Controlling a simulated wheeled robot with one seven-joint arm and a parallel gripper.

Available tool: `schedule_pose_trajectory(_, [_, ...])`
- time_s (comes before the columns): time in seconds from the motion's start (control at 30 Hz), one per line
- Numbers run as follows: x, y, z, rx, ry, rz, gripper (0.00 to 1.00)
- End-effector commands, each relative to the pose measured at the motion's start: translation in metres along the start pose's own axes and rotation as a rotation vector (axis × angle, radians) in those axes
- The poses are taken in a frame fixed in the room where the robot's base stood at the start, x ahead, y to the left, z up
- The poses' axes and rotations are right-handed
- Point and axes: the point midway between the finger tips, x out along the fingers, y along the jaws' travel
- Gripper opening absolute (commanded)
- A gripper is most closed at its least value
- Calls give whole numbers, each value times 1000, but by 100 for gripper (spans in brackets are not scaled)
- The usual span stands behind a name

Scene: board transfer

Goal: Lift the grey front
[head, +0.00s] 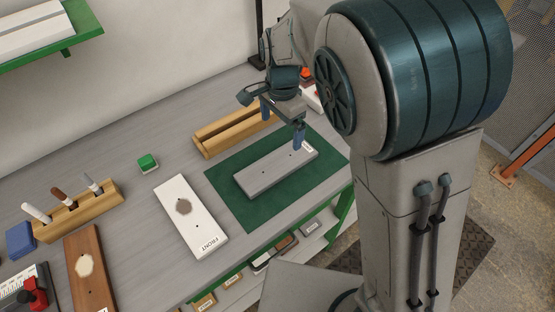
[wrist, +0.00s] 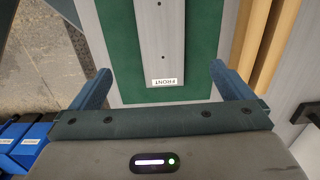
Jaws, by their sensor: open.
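The grey front (head: 268,174) is a long flat board lying on a dark green mat (head: 236,205) on the workbench. In the wrist view the grey front (wrist: 164,40) runs away from me, with a white FRONT label (wrist: 164,83) at its near end and small dark holes along it. My gripper (head: 283,122) is above the labelled end of the board. In the wrist view my gripper (wrist: 157,88) is open, with one blue finger on each side of the board's line and nothing between them. The exact height gap is hard to tell.
A white front (head: 190,215) with a grey patch lies left of the mat, and a brown one (head: 88,270) further left. A wooden slotted block (head: 235,130) stands behind the mat. A green button (head: 147,162) and a wooden tool holder (head: 80,210) are also on the bench.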

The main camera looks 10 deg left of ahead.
Motion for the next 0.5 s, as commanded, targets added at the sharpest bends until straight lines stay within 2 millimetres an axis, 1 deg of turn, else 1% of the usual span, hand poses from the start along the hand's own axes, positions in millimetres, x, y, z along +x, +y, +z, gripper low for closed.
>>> schedule_pose_trajectory(0.07, [1,-5,3,10,6,4,100])
schedule_pose_trajectory(0.17, [12,-6,5,15,7,10,100])
schedule_pose_trajectory(0.4, [59,-5,4,16,8,11,100])
schedule_pose_trajectory(0.5, [75,-5,5,15,7,10,100])
